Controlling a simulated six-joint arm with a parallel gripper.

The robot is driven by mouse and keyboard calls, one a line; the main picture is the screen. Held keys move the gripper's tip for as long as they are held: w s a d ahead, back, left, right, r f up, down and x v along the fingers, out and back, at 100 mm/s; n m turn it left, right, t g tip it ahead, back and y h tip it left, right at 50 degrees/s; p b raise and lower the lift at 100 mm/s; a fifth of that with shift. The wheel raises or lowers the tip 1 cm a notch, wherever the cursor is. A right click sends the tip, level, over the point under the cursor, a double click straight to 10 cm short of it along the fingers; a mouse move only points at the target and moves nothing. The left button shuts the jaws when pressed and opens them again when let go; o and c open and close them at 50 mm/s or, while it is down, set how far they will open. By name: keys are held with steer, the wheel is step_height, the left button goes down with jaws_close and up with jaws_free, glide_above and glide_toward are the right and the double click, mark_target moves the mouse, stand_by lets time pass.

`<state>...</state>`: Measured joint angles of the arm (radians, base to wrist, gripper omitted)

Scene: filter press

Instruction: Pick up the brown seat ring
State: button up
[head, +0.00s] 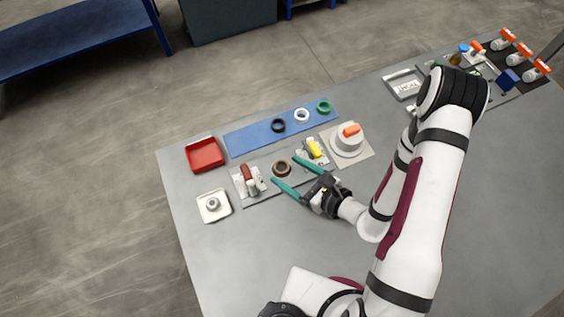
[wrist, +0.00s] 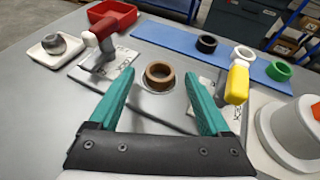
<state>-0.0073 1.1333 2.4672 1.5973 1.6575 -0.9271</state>
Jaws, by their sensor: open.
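The brown seat ring (head: 282,168) lies on a round spot of the grey plate, between a red-handled fixture and a yellow-handled fixture. In the wrist view the ring (wrist: 160,76) shows beyond and between the two teal fingers, with its hole visible. My gripper (head: 283,171) is open, its fingers spread to either side of the ring in the head view. In the wrist view my gripper (wrist: 160,82) holds nothing, and I cannot tell how high the fingertips are above the plate.
The red-handled fixture (wrist: 104,45) stands left of the ring, the yellow-handled one (wrist: 236,85) close on the right. A blue strip (head: 255,136) behind bears black, white and green rings. A red tray (head: 205,155), a white tray (head: 206,216) and a white round block (head: 348,143) stand nearby.

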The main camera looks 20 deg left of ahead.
steer(key=shift+x, duration=0.95)
jaws_close()
steer(key=shift+r, duration=0.15)
